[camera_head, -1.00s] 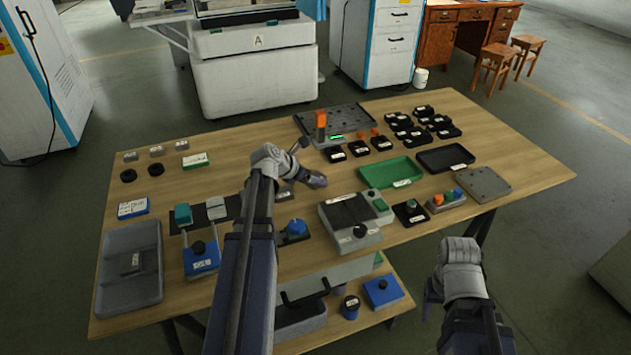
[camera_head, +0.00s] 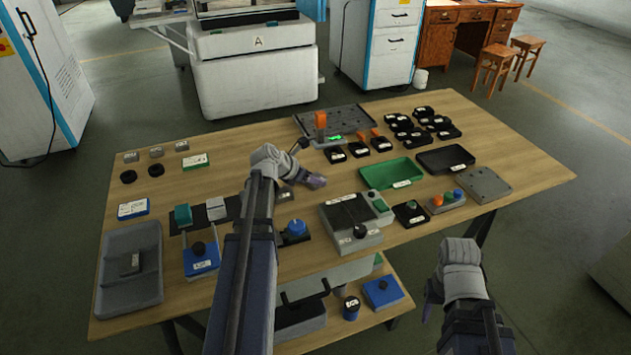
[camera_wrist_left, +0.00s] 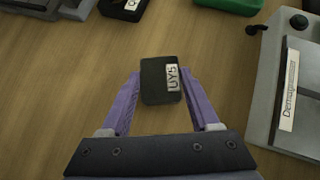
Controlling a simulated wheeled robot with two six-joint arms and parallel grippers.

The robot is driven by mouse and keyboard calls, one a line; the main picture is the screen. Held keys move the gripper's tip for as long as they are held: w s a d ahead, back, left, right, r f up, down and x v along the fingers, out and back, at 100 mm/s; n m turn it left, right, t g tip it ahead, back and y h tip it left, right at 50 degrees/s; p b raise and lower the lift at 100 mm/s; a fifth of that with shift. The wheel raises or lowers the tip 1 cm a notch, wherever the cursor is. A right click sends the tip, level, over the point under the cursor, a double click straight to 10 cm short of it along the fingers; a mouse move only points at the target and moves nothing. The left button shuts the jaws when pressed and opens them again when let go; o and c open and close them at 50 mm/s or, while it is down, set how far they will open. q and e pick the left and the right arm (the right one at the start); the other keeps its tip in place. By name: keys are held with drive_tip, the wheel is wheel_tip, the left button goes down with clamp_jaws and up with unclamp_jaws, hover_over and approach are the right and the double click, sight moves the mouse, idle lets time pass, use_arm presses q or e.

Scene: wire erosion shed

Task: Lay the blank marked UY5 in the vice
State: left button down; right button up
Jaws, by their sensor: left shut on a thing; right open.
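The blank marked UY5 (camera_wrist_left: 160,82) is a small dark block with a white label in the left wrist view. My left gripper (camera_wrist_left: 158,92) is shut on it, one purple finger on each side. In the head view my left gripper (camera_head: 316,181) is over the middle of the table, and I cannot make out the blank there. What looks like the vice, a blue-bodied fixture (camera_head: 201,262) with a black knob and teal and grey blocks behind it, stands to the left of my left arm. My right gripper (camera_head: 430,298) is open beyond the table's front right edge.
A grey box labelled Demag (camera_head: 360,240) stands just right of my left gripper. A green tray (camera_head: 372,178) and a black tray (camera_head: 432,164) lie farther right. A grey tray (camera_head: 113,297) is at the front left. Bare wood shows left of centre.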

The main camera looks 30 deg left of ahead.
use_arm(q)
wheel_tip(320, 180, up, 10)
drive_tip(key=p, duration=1)
